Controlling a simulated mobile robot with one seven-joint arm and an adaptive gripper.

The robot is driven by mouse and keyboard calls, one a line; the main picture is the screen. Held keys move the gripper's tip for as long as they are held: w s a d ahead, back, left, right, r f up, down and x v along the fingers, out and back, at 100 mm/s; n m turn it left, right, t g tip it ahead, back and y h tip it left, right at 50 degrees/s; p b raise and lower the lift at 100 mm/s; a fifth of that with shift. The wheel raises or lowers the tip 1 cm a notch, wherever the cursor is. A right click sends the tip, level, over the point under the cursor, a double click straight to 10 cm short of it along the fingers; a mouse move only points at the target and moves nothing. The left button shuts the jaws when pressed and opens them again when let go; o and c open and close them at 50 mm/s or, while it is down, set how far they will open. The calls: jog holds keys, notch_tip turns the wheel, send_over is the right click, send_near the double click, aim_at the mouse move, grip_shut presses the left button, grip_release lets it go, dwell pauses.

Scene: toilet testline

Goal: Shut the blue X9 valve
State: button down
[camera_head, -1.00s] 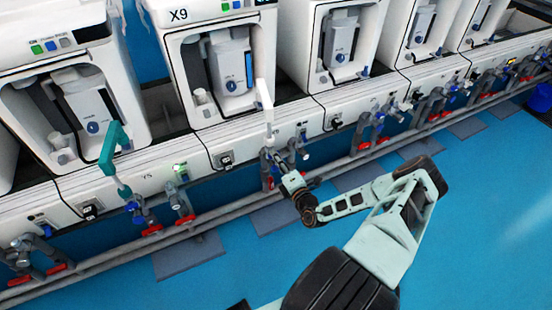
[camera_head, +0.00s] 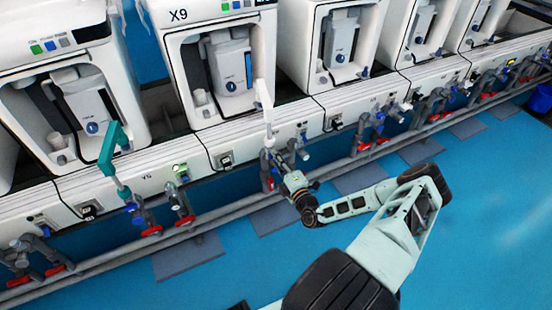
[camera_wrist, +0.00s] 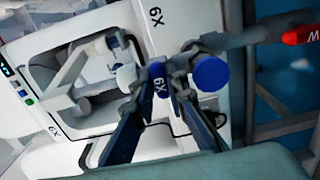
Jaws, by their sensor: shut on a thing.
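The blue X9 valve (camera_wrist: 157,80) shows in the wrist view as a small dark blue handle with an X9 label, between my fingertips. My gripper (camera_wrist: 158,92) is shut on it, with one dark finger on each side. In the head view my gripper (camera_head: 279,160) reaches the pipes below the machine marked X9 (camera_head: 200,60). There the valve handle is small and mostly hidden by the gripper, so its angle is hard to tell.
A round blue cap (camera_wrist: 210,73) sits on a pipe just right of the valve. A red handle (camera_wrist: 300,35) is at the upper right. Grey pipes and other valves run along the bench front. The blue floor (camera_head: 480,220) is clear at right.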

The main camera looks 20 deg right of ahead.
jog(key=c, duration=1.9)
grip_release()
jog(key=shift+c, duration=0.2)
